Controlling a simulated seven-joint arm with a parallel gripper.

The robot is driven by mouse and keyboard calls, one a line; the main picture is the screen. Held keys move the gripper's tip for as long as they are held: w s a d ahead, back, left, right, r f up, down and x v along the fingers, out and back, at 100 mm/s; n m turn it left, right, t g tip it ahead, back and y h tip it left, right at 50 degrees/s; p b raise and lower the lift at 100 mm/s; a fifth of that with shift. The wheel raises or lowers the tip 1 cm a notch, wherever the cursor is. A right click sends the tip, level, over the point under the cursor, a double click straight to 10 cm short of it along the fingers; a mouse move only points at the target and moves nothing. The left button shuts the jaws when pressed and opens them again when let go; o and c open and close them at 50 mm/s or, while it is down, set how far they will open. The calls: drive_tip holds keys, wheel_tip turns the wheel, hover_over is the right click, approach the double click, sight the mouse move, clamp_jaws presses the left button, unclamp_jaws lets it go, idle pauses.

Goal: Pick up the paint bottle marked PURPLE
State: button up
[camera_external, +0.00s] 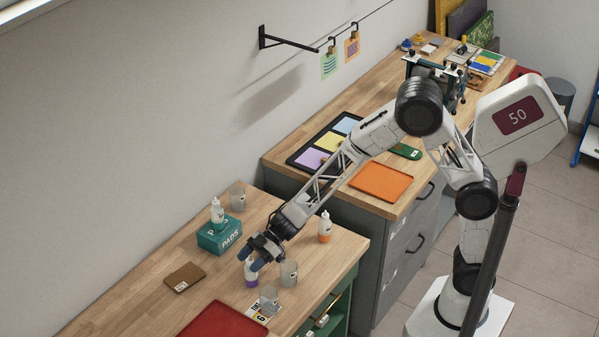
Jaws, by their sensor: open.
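A small bottle with a purple lower part (251,281) stands on the lower wooden worktop; its top is partly hidden by my gripper and I cannot read its label. My gripper (249,260) is open and points down, its dark blue fingertips at the upper part of this bottle. I cannot tell whether they touch it. A white bottle with an orange lower part (325,229) stands to the right near the worktop's edge. Another white bottle (217,211) stands at or on the teal PADS box (219,236).
Clear cups stand close by: one right of the purple bottle (289,272), one in front (268,299), one behind the box (238,196). A brown block (184,278) lies left and a red tray (220,332) in front. The higher worktop holds an orange tray (381,181).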

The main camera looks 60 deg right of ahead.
drive_tip(key=shift+x, duration=0.95)
clamp_jaws()
